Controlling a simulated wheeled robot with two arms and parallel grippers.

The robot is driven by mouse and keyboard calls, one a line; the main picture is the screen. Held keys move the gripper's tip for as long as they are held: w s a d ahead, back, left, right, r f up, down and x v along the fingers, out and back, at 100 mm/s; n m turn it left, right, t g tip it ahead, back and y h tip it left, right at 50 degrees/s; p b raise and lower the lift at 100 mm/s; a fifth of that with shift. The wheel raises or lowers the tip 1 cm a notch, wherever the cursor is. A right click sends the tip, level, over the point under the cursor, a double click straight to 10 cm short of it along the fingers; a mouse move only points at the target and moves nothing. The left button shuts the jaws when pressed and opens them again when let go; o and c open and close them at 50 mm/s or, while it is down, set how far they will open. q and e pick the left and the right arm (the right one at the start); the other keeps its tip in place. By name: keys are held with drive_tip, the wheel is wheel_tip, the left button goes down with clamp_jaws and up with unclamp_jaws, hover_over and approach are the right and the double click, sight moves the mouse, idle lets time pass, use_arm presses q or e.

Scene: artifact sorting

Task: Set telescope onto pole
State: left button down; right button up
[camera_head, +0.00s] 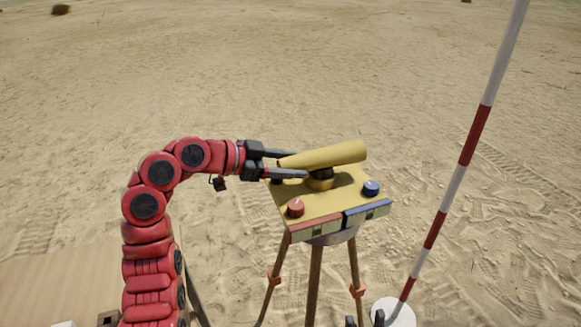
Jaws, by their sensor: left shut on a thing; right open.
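The telescope (335,154) is a yellow tube, slightly tilted with its right end higher. It is over the middle of the yellow tripod-top plate (348,190). A short dark and gold post (320,182) is directly beneath the tube; I cannot tell whether they are fully seated together. My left gripper (300,164) reaches in from the left and is shut on the telescope's left end. My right gripper (364,320) shows only as two dark, spread fingertips at the bottom edge. A red and white striped pole (455,185) leans to the right.
The plate stands on a wooden tripod (315,285) and carries a red knob (295,208), a blue knob (371,188) and red and blue front panels. The striped pole rises from a white round base (398,310). A wooden surface (60,290) is at lower left. Open sand surrounds everything.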

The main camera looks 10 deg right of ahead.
use_arm(q)
drive_tip(key=shift+f, duration=0.15)
drive_tip(key=shift+c, duration=1.1)
unclamp_jaws()
drive_tip(key=b+v, duration=0.2)
drive_tip(key=v, duration=1.5)
drive_tip(key=shift+r+b, duration=0.25)
drive_tip(key=shift+b, duration=0.15)
drive_tip(key=shift+s+a+f, duration=0.1)
